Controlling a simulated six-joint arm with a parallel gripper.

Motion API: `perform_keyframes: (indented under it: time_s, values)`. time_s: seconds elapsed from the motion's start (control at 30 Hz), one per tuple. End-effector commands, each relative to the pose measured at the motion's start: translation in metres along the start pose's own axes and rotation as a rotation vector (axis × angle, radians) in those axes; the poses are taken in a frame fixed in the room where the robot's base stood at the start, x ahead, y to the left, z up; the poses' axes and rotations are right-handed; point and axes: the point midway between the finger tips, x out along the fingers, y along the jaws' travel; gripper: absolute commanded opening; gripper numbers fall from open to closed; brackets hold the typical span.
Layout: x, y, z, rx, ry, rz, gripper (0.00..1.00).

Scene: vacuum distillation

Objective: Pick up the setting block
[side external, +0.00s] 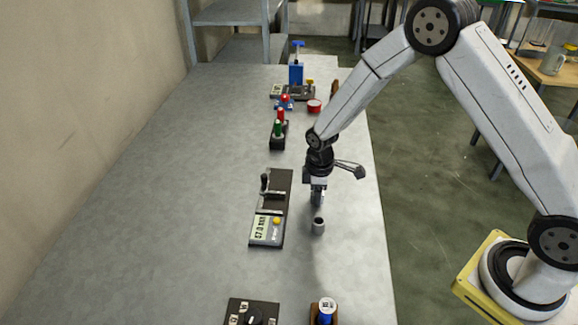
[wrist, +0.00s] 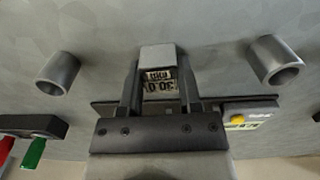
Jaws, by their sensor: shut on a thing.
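The setting block (wrist: 157,56) is a small grey block with a pale label that appears to read 30.0 mm, seen upside down in the wrist view. My gripper (wrist: 158,85) is shut on it, with one dark finger on each side. In the side view my gripper (side external: 318,200) points down over the right part of the bench. The block is hard to make out there, and I cannot tell whether it touches the bench.
A grey hollow cylinder (side external: 318,227) stands close in front of my gripper; the wrist view shows one cylinder (wrist: 58,73) at left and another (wrist: 276,61) at right. A gauge with a display (side external: 266,229) lies left. A red-green button box (side external: 279,134) stands farther back. The bench's left side is clear.

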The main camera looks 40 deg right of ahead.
Motion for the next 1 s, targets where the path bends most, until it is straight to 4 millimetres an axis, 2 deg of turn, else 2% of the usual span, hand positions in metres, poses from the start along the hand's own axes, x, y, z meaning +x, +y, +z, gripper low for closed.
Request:
perform_keyframes:
  time_s: [0.27, 0.53, 1.0]
  values:
    - [-0.007, 0.0, 0.0, 0.0, 0.001, 0.001, 0.0]
    - [-0.033, 0.001, 0.0, 0.0, 0.002, 0.002, 0.0]
    - [-0.086, -0.032, 0.031, 0.0, 0.002, 0.002, 0.0]
